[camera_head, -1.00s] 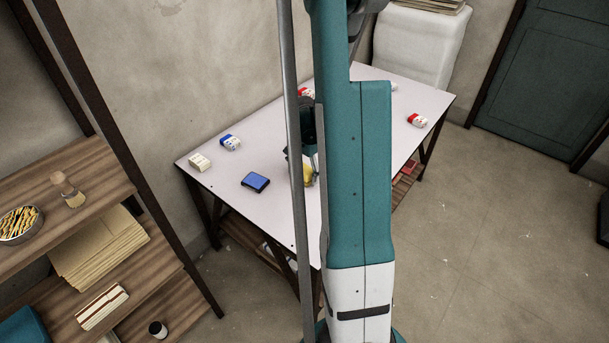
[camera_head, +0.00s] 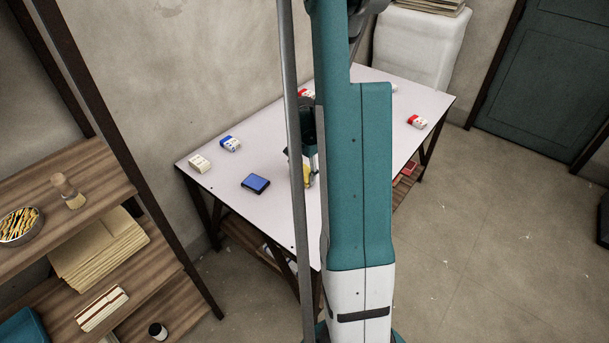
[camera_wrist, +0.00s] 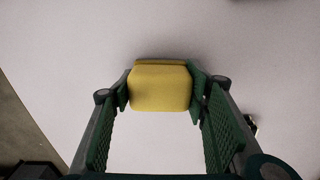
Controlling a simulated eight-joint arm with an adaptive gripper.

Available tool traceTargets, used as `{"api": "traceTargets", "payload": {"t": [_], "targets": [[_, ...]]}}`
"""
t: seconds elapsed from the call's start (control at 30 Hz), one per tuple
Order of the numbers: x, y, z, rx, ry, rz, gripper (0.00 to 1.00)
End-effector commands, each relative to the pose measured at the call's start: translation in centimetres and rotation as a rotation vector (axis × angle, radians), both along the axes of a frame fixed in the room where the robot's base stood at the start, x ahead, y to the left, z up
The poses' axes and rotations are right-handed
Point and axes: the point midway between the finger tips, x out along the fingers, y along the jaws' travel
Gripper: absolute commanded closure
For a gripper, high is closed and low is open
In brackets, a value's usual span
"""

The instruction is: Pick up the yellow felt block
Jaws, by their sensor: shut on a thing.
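The yellow felt block (camera_wrist: 160,86) sits between the green fingers of my gripper (camera_wrist: 160,90) in the wrist view, with a finger pad against each side. My gripper is shut on it. A soft shadow shows on the white table top around the block; whether it touches the table I cannot tell. In the head view only part of the yellow block (camera_head: 307,177) shows beside the grey pole, below my gripper (camera_head: 308,172). My arm hides the rest.
On the white table (camera_head: 225,182) lie a blue pad (camera_head: 256,183), a blue-and-white block (camera_head: 231,143), a cream block (camera_head: 200,163) and a red-and-white block (camera_head: 417,121). Another red item (camera_head: 306,93) is partly hidden behind the pole. The table's front left is clear.

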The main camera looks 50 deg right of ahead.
Motion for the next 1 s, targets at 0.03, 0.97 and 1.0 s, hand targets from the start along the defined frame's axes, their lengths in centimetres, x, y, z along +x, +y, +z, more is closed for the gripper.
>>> {"api": "traceTargets", "payload": {"t": [0.03,0.97,1.0], "targets": [[0.0,0.0,0.4,0.0,0.0,0.0,0.67],[0.0,0.0,9.6,0.0,0.0,0.0,0.67],[0.0,0.0,9.6,0.0,0.0,0.0,0.67]]}}
